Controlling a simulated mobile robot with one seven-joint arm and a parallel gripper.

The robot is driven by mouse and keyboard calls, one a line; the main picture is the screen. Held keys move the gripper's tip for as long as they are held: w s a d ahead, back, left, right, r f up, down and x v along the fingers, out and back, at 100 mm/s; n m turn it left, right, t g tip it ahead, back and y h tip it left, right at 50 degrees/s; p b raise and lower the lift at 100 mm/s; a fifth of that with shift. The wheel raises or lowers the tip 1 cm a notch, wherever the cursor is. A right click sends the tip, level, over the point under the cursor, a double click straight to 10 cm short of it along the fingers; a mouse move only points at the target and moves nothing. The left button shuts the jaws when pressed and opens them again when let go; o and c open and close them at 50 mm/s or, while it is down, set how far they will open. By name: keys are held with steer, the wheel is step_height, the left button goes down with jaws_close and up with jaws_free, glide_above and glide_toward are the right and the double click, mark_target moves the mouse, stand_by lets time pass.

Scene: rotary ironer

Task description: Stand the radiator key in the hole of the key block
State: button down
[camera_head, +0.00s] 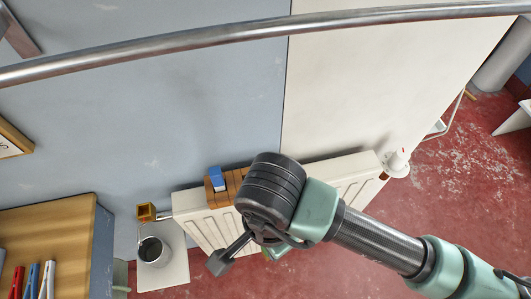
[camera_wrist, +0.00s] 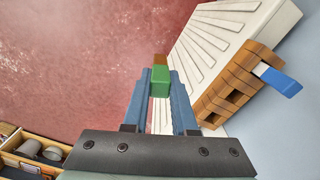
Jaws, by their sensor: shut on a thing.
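In the wrist view, my gripper (camera_wrist: 160,88) has its two blue fingers shut on a green piece with a brown-orange end (camera_wrist: 160,80), which I take to be the radiator key. The held piece is out over the red floor and apart from the block. The wooden key block (camera_wrist: 238,84) sits along the white radiator's edge, to the right of my gripper, with dark openings in it. A blue piece (camera_wrist: 280,81) sticks out of the block. In the head view, the block (camera_head: 214,197) is on the radiator's top, partly hidden by my wrist, which also hides my fingers.
The white radiator (camera_head: 202,229) stands against the wall, with a white valve (camera_head: 397,163) at its right end. A metal rail (camera_head: 215,36) crosses above.

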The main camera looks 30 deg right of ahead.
steer(key=w+d+p, duration=0.1)
steer(key=w, duration=0.4)
steer(key=w+d, duration=0.1)
steer(key=w, duration=0.4)
steer(key=w+d+p, duration=0.1)
steer(key=w+d, duration=0.1)
steer(key=w, duration=0.3)
steer(key=shift+w+d+f+p, duration=0.1)
steer(key=shift+w+p, duration=0.1)
steer(key=shift+p, duration=0.15)
steer(key=f+b, duration=0.1)
steer(key=w+f+b, duration=0.1)
steer(key=f+b, duration=0.1)
steer(key=shift+d+f, duration=0.15)
steer(key=shift+f, duration=0.15)
steer(key=shift+w+d, duration=0.1)
steer(key=shift+w, duration=0.2)
steer(key=c, duration=1)
jaws_free()
steer(key=o, duration=0.3)
steer(key=shift+s+r, duration=0.1)
steer(key=shift+r, duration=0.05)
step_height(320, 180, up, 12)
